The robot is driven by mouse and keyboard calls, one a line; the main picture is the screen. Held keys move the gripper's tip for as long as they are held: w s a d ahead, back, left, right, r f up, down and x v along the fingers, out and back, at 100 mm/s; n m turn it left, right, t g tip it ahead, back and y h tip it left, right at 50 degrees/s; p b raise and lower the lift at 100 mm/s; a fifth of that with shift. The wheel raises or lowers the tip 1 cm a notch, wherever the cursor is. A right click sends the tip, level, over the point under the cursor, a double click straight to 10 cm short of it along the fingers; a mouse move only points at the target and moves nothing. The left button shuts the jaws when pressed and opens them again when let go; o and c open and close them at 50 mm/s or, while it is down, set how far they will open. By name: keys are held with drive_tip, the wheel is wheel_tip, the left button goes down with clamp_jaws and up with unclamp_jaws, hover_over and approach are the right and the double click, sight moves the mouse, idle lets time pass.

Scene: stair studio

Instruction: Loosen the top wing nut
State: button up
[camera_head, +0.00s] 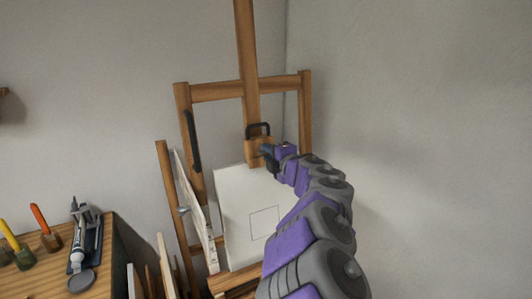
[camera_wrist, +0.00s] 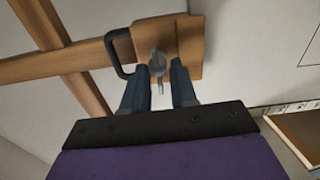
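The top wing nut (camera_wrist: 158,64) is grey metal and sits on the face of a wooden block (camera_wrist: 190,45) on the easel's mast. In the wrist view its wings stand roughly upright in the picture. My gripper (camera_wrist: 163,75) is open, with one finger on each side of the wing nut and gaps showing between. I cannot tell whether the fingertips touch the block. In the head view my gripper (camera_head: 267,153) is at the block (camera_head: 251,147) and hides the nut.
A black handle (camera_head: 258,127) stands out from the block. A white canvas (camera_head: 232,205) rests on the wooden easel (camera_head: 182,100) below my gripper. Another metal knob (camera_head: 182,210) is at the left. A table (camera_head: 105,262) with brushes and a paint tube stands at the left; the right wall is bare.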

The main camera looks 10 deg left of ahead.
drive_tip(key=shift+o, duration=0.5)
drive_tip(key=shift+a, duration=0.15)
drive_tip(key=v, duration=0.6)
